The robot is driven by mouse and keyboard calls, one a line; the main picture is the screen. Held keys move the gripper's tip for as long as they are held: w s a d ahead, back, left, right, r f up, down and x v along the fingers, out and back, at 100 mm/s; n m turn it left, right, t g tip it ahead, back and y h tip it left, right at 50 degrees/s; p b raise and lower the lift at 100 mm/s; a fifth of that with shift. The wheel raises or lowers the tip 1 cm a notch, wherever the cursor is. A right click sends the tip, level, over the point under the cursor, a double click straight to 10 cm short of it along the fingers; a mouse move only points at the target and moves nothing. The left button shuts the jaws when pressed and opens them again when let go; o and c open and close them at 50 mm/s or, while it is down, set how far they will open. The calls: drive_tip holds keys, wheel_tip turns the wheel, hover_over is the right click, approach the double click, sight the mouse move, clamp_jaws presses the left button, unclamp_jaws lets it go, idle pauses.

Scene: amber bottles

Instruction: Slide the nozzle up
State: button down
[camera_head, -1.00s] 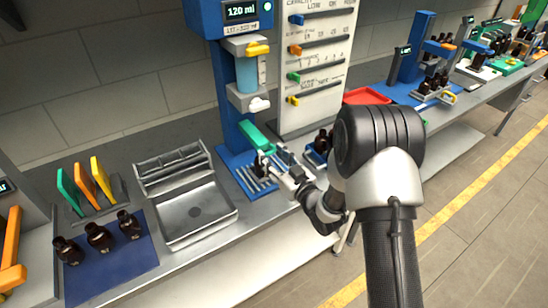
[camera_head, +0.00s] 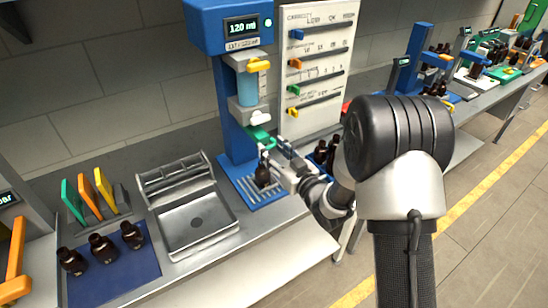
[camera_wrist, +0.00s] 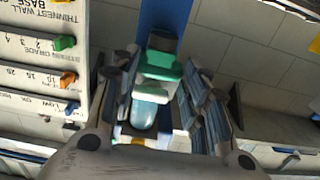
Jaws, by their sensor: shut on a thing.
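The filling machine (camera_head: 236,110) is a blue column with a "120 ml" display. Its green nozzle (camera_head: 258,135) sits on the column just below a white spout part (camera_head: 262,117). In the wrist view, which is upside down, the green nozzle (camera_wrist: 160,66) lies between the two fingers, with the white part and blue liquid cylinder (camera_wrist: 144,117) beyond it. My gripper (camera_head: 272,148) is shut on the nozzle from the right; it also shows in the wrist view (camera_wrist: 165,85). The exact finger contact is partly hidden. A dark amber bottle (camera_head: 262,176) stands below the nozzle on the slatted blue base (camera_head: 268,196).
A white slider panel (camera_head: 318,65) stands right of the column. More amber bottles (camera_head: 325,153) stand close to my wrist. Left are a metal sink tray (camera_head: 197,222), coloured upright cards (camera_head: 88,196) and a blue mat (camera_head: 110,278) with 3 bottles.

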drive_tip(key=shift+w+d+r, duration=0.1)
drive_tip(key=shift+w+r, duration=0.1)
drive_tip(key=shift+r, duration=0.2)
drive_tip(key=c, duration=1.1)
unclamp_jaws()
drive_tip(key=shift+o, duration=0.2)
drive_tip(key=shift+d, duration=0.15)
drive_tip(key=shift+s+f, duration=0.1)
drive_tip(key=shift+f, duration=0.1)
drive_tip(key=shift+s, duration=0.2)
drive_tip(key=v, duration=1.1)
drive_tip(key=shift+d, duration=0.25)
drive_tip(key=shift+r, duration=0.1)
